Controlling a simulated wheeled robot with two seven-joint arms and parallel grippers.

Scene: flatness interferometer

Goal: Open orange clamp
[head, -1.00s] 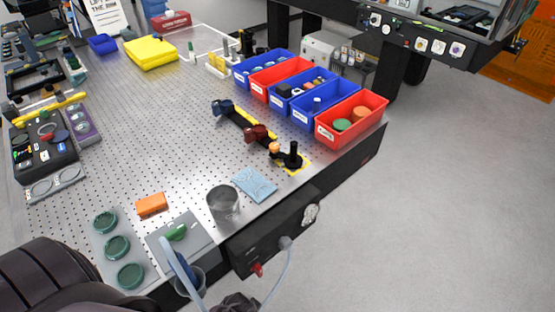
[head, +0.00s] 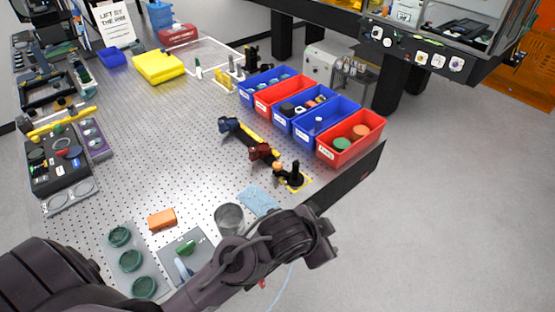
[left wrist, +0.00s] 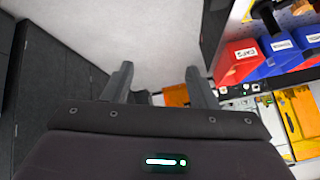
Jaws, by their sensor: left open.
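The orange clamp (head: 278,166) is a small orange-topped piece at the near end of the black and yellow rail, beside a black post (head: 295,172). Dark red (head: 262,152) and blue (head: 229,124) clamps sit farther up the rail. My left gripper (head: 326,240) is off the table's near right edge, nearer than the clamp and apart from it. In the left wrist view its two fingers (left wrist: 160,84) are spread with nothing between them. My right gripper is not in view.
Red (head: 323,152) and blue (head: 302,132) bins line the table's right edge behind the clamp. A metal cup (head: 229,217), a light blue cloth (head: 256,199) and an orange block (head: 162,219) lie near the front. The floor right of the table is clear.

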